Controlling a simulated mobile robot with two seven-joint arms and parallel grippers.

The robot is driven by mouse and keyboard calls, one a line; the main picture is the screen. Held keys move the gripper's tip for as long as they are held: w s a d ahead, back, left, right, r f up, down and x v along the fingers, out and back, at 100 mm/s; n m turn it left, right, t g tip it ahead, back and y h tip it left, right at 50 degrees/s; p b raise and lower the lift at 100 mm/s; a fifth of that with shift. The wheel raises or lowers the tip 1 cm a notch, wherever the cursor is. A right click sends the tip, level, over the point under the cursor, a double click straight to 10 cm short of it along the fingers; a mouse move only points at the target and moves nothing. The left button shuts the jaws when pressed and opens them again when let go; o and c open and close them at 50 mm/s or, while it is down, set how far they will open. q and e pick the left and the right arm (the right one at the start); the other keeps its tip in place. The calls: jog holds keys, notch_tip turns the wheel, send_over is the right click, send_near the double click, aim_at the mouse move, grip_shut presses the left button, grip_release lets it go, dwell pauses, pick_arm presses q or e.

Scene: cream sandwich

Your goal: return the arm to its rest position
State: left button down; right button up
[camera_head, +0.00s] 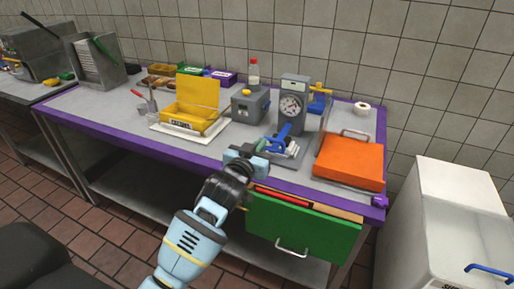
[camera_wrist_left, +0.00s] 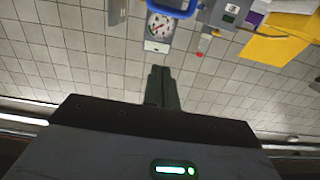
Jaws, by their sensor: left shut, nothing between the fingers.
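My left arm reaches up from the bottom of the head view. Its left gripper (camera_head: 262,146) is over the front edge of the purple-trimmed table (camera_head: 110,138), in front of the dial scale (camera_head: 292,103). In the left wrist view the two dark fingers (camera_wrist_left: 162,72) are together with nothing between them. That view appears upside down and shows the scale dial (camera_wrist_left: 160,26) beyond the fingers. My right gripper is not in view.
A green drawer (camera_head: 315,228) below the table stands open. An orange box (camera_head: 349,160) is on the right end. A yellow open case (camera_head: 190,115) and a grey box (camera_head: 250,106) stand left of the scale. A white cabinet (camera_head: 440,210) is at the right.

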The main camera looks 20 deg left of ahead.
pick_arm(q)
jog(key=shift+s, duration=0.7)
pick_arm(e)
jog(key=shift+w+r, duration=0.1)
pick_arm(q)
jog(key=s+d+f+m+g, duration=0.1)
jog(key=s+f+g, duration=0.1)
jog(key=s+f, duration=0.8)
jog(key=s+f+g, duration=0.2)
jog(key=s+f, duration=0.5)
jog(key=f, duration=0.5)
jog(key=s+f+g, duration=0.2)
jog(key=s+f, duration=0.3)
jog(key=s, duration=0.7)
jog(key=s+f+g+h, duration=0.1)
jog(key=s+f, duration=0.4)
jog(key=s, duration=0.7)
jog(key=shift+s+d+f+g+p, duration=0.35)
jog(key=shift+d+f+g, duration=0.05)
jog(key=shift+g, duration=0.4)
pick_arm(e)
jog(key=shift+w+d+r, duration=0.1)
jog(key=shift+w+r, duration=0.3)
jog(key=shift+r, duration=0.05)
